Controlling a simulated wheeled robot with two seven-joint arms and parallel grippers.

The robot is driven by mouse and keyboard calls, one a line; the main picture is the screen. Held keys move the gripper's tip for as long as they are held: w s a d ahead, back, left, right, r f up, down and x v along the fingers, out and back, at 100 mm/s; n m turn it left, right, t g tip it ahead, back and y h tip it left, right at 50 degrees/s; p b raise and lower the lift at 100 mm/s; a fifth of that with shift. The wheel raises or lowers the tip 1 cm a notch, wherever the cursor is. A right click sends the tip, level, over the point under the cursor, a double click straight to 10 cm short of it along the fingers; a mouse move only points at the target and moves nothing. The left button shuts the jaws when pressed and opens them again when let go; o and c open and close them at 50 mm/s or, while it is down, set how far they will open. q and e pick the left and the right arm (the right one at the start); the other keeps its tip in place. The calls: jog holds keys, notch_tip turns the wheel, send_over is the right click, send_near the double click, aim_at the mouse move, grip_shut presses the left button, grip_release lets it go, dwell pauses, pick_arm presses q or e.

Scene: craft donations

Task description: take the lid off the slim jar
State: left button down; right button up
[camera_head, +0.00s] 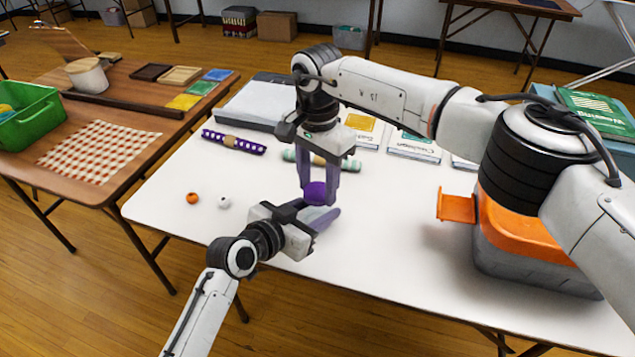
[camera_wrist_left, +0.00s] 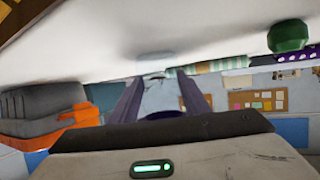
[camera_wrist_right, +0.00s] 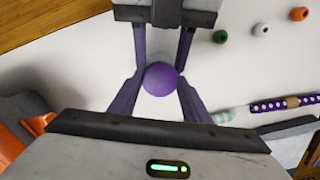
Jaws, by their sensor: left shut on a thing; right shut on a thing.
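The slim jar has a round purple lid (camera_head: 314,194), which also shows from above in the right wrist view (camera_wrist_right: 160,79). Its clear body (camera_wrist_left: 161,96) shows between the left fingers in the left wrist view and is mostly hidden in the head view. My right gripper (camera_head: 319,191) points down from above and is shut on the lid. My left gripper (camera_head: 324,216) reaches in low from the left and is shut on the jar's body. The jar stands upright. The lid sits at its top; I cannot tell whether there is any gap.
An orange bead (camera_head: 192,198) and a white bead (camera_head: 224,202) lie left of the jar. A green bead (camera_wrist_right: 220,36) lies near them. A purple dotted roll (camera_head: 234,142) and a striped roll (camera_head: 291,156) lie behind. A grey toolbox with orange top (camera_head: 525,233) stands right.

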aim_at(317, 191)
jog(key=n, duration=0.4)
jog(key=shift+n, duration=0.3)
jog(key=shift+r, duration=0.25)
jog(key=shift+r, duration=0.9)
jog(key=shift+r, duration=2)
pick_arm(q)
jog(key=c, duration=0.9)
grip_release()
jog(key=shift+a, duration=0.1)
